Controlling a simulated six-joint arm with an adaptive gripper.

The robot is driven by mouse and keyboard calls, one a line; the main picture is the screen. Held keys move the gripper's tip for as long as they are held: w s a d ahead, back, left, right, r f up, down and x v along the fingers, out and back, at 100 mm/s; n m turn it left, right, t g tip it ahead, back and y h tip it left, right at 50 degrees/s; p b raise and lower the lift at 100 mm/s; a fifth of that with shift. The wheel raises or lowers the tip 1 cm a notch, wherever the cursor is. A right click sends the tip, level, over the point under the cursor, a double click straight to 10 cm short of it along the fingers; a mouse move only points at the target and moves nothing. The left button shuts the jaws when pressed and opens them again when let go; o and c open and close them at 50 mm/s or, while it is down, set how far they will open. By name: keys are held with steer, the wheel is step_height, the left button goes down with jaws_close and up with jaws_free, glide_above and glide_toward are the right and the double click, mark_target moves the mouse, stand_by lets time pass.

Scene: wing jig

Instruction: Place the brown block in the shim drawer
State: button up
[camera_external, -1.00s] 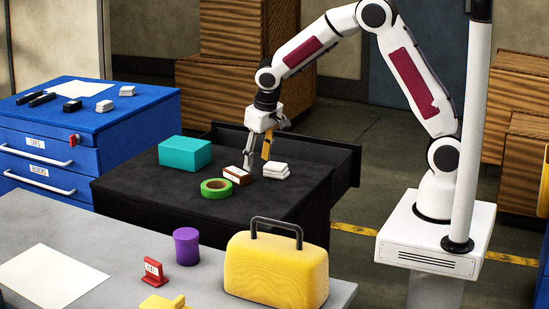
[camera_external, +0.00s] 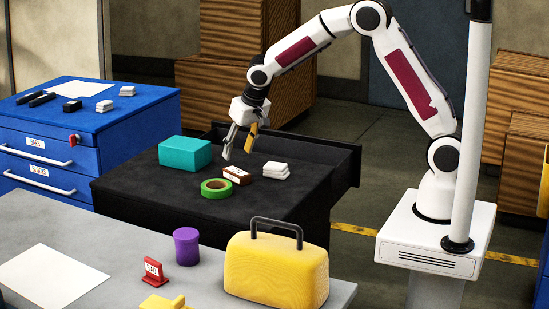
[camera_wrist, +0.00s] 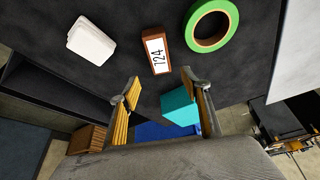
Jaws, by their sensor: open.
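The brown block (camera_external: 237,175) lies on the black cabinet top (camera_external: 140,185), between the green tape roll and a white stack. In the wrist view the brown block (camera_wrist: 156,52) has a white label reading 724. My gripper (camera_external: 238,150) is open and empty, tilted, above and behind the block in the external view. In the wrist view the block is beyond the open fingertips (camera_wrist: 160,79), not between them. An open black drawer (camera_external: 340,165) sticks out from the cabinet's far side. Its inside is mostly hidden and I see no label on it.
A teal box (camera_external: 185,153), a green tape roll (camera_external: 216,188) and white pieces (camera_external: 276,170) share the cabinet top. A blue cabinet (camera_external: 100,140) with labelled shut drawers stands left. The front bench holds a yellow case (camera_external: 276,270) and a purple cylinder (camera_external: 186,246).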

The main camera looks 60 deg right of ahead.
mark_target(233, 169)
steer(key=shift+x, duration=1.15)
steer(key=shift+w+f, duration=0.15)
steer(key=shift+f, duration=0.7)
steer(key=shift+w+f, duration=0.1)
steer(key=shift+f, duration=0.8)
steer(key=shift+x, duration=0.9)
steer(key=shift+w, duration=0.1)
steer(key=c, duration=1.3)
steer(key=shift+r, duration=0.15)
step_height(233, 169, up, 10)
